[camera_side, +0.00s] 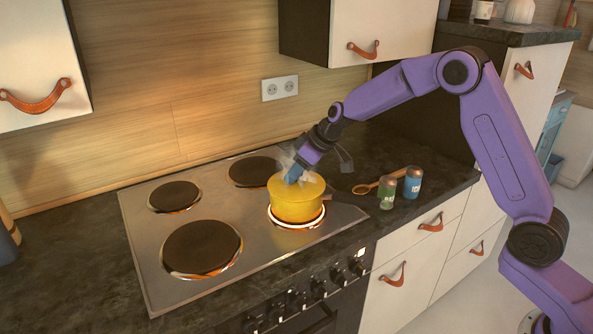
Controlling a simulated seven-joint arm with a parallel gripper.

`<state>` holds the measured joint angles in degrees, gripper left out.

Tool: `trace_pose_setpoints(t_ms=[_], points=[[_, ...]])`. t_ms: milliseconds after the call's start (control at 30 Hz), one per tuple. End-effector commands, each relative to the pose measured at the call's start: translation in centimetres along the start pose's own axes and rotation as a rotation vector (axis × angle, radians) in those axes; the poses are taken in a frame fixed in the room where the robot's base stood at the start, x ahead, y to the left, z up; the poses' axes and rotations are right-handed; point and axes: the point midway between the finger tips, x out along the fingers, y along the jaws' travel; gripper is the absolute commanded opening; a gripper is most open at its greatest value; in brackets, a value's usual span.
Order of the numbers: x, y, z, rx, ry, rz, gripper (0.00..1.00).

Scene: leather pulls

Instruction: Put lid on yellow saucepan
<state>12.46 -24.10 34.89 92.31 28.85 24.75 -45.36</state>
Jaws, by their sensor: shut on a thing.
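The yellow saucepan (297,208) stands upright on the front right burner of the stove. A yellow lid (312,187) is at its top, over the opening. From this view I cannot tell whether it is fully seated on the rim. My gripper (293,177) reaches down from the upper right and is shut on the lid, near its middle. Its fingertips hide the lid's knob. Pale steam shows around the gripper. The saucepan's handle (327,197) points right.
The burner under the saucepan glows orange at its rim (297,226). Other burners (201,248) are bare. A green shaker (387,193), a blue shaker (412,182) and a wooden spoon (378,185) sit on the dark counter at right. Wall cabinets hang above.

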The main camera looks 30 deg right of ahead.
Motion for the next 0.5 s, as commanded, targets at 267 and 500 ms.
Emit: trace_pose_setpoints(t_ms=[267, 500], points=[[0.16, -0.01, 0.08, 0.000, 0.001, 0.000, 0.03], [0.15, 0.00, 0.07, 0.000, 0.001, 0.000, 0.63]])
